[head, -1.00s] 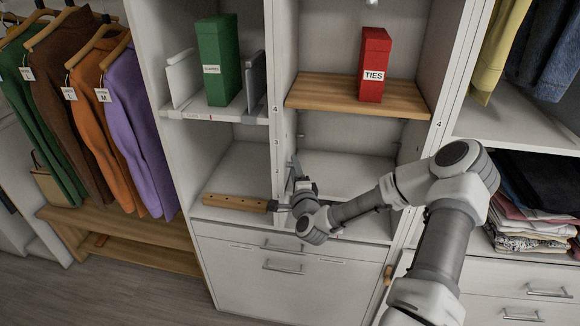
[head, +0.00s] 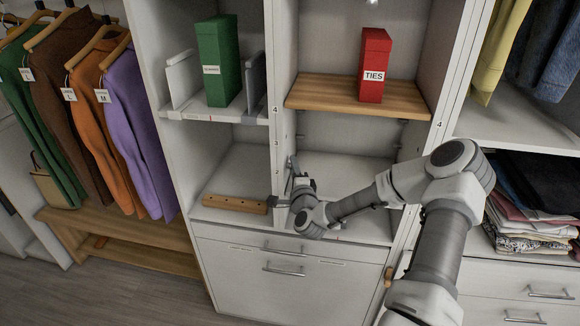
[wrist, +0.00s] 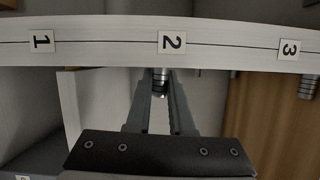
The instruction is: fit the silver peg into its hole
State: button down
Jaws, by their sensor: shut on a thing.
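My gripper (wrist: 160,92) is shut on a small silver peg (wrist: 161,75), which shows between its fingertips in the wrist view. The peg points at the upright divider (wrist: 110,52) just beside the label 2. Its far end is hidden at the divider's edge, so I cannot tell whether it is in a hole. In the head view my gripper (head: 293,172) is in the lower middle cubby, close against the divider (head: 276,128). The peg is too small to make out there.
A second silver peg (wrist: 308,87) stands out near the label 3. A wooden shelf (head: 350,94) with a red TIES box (head: 374,66) is above my gripper. A wooden strip with holes (head: 235,204) lies in the left cubby. The middle cubby's floor has free room.

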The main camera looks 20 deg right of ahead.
jog(key=shift+s+d, duration=0.1)
jog(key=shift+d, duration=0.05)
jog(key=shift+s+d+f+b, duration=0.1)
jog(key=shift+s+d+b, duration=0.1)
jog(key=shift+s+d, duration=0.45)
jog(key=shift+s+d+b, duration=0.2)
jog(key=shift+s+d, duration=0.2)
jog(key=shift+d, duration=0.45)
